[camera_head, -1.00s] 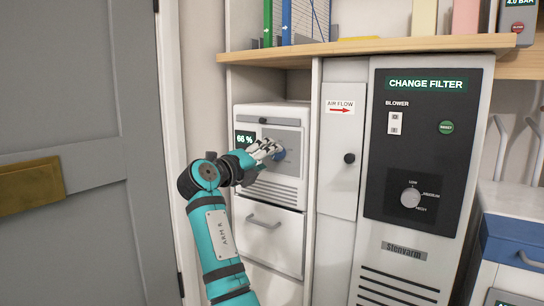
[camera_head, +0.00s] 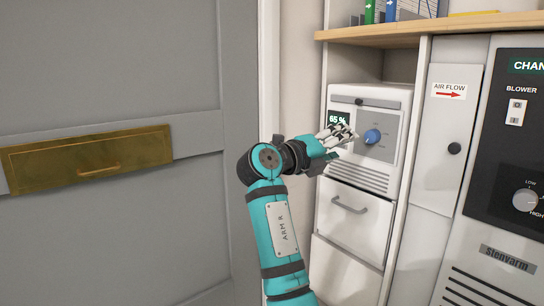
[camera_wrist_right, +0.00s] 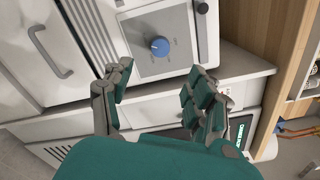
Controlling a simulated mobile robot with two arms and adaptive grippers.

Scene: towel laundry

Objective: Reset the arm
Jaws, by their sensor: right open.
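My right arm (camera_head: 283,235), teal and labelled ARM R, reaches up from the bottom of the head view. My right gripper (camera_head: 338,134) is just left of a blue knob (camera_head: 372,136) on a white unit (camera_head: 370,98) with a percentage display. In the right wrist view my right gripper (camera_wrist_right: 160,78) has its fingers spread apart with nothing between them. The blue knob (camera_wrist_right: 160,46) shows beyond the fingertips, clear of them. My left gripper is not in view.
A grey door (camera_head: 110,90) with a brass plate (camera_head: 90,158) fills the left. White drawers (camera_head: 350,215) lie below the knob unit. A wooden shelf (camera_head: 440,28) overhangs it. A Stenvarm blower cabinet (camera_head: 500,215) stands on the right.

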